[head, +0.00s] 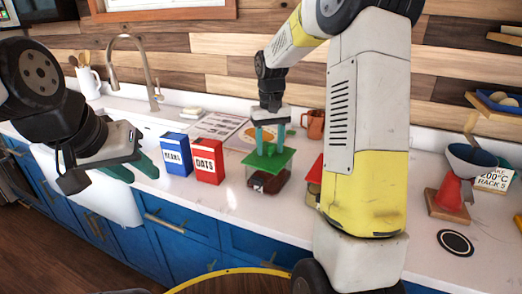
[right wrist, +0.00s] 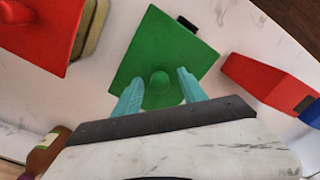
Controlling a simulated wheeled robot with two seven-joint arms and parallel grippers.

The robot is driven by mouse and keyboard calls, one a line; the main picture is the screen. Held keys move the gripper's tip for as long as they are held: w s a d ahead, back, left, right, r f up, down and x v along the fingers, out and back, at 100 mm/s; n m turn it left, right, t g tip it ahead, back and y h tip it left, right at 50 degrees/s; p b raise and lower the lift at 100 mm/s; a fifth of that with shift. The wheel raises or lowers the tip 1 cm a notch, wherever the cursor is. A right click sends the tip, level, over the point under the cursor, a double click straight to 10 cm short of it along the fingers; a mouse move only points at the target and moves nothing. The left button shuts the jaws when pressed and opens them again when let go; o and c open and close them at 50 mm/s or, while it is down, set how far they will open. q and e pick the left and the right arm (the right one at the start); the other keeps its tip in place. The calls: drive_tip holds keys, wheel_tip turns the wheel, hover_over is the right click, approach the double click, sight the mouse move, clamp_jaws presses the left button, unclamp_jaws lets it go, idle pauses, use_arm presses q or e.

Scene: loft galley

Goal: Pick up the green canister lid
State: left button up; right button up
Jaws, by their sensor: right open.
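The green canister lid (head: 284,158) is a square plate on a clear canister (head: 268,183) with dark contents, on the white counter. My right gripper (head: 269,150) points down just above the lid. Its teal fingers (right wrist: 159,90) are open, one on each side of the knob, and do not visibly grip it. My left gripper (head: 144,178) is over the sink edge, away from the lid, with its two teal fingers apart and nothing between them.
Blue (head: 176,154) and red (head: 209,160) boxes stand just left of the canister. A red-lidded canister (head: 313,172) is close on its right, partly hidden by my arm. An orange mug (head: 314,124) and papers lie behind. A red stand with a funnel (head: 455,190) is at right.

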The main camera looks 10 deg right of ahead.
drive_tip(key=shift+f, duration=0.2)
drive_tip(key=c, duration=1)
clamp_jaws()
drive_tip(key=shift+r, duration=0.15)
